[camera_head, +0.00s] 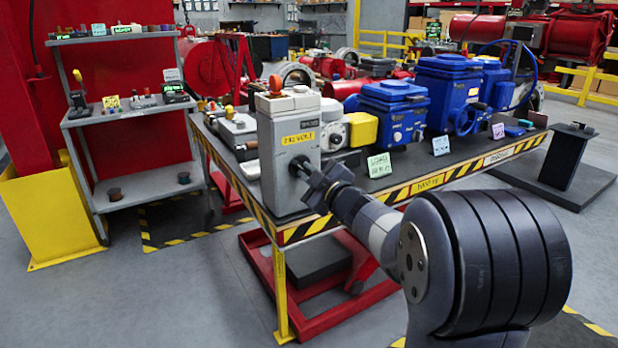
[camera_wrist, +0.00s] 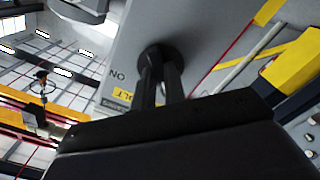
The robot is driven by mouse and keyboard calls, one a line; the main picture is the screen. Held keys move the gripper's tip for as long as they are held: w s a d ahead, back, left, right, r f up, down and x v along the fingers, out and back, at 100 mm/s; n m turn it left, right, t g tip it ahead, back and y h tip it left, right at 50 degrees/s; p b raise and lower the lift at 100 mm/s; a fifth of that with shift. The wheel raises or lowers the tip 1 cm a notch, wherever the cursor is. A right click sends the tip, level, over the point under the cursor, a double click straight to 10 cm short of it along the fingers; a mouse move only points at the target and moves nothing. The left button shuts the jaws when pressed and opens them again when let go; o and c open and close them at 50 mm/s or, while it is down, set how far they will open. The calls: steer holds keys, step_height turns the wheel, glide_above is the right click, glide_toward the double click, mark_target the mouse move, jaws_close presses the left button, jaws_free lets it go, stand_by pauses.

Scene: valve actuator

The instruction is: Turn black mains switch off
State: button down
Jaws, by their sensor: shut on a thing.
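The grey switch box (camera_head: 287,185) with a yellow voltage label (camera_head: 298,138) stands at the near left corner of the table. My gripper (camera_head: 303,169) reaches its front face, below the label. In the wrist view my two black fingers (camera_wrist: 160,76) are shut on the black mains switch (camera_wrist: 156,54), a round dark knob on the box's grey face. The fingers hide much of the switch, so its exact angle cannot be told.
The table (camera_head: 440,182) has a yellow-and-black striped edge. Blue valve actuators (camera_head: 388,110) and small cards stand on it to the right. A grey shelf (camera_head: 150,195) stands at the left by a yellow column base (camera_head: 45,215). Floor between shelf and table is clear.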

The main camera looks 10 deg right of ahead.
stand_by(0.4)
steer(key=c, duration=1.5)
jaws_free()
steer(key=shift+o, duration=0.2)
steer(key=v, duration=1)
steer(key=shift+s+p, duration=0.4)
steer(key=shift+p, duration=0.05)
steer(key=shift+w+d, duration=0.1)
steer(key=b+x, duration=0.1)
steer(key=x, duration=0.9)
steer(key=shift+w, duration=0.3)
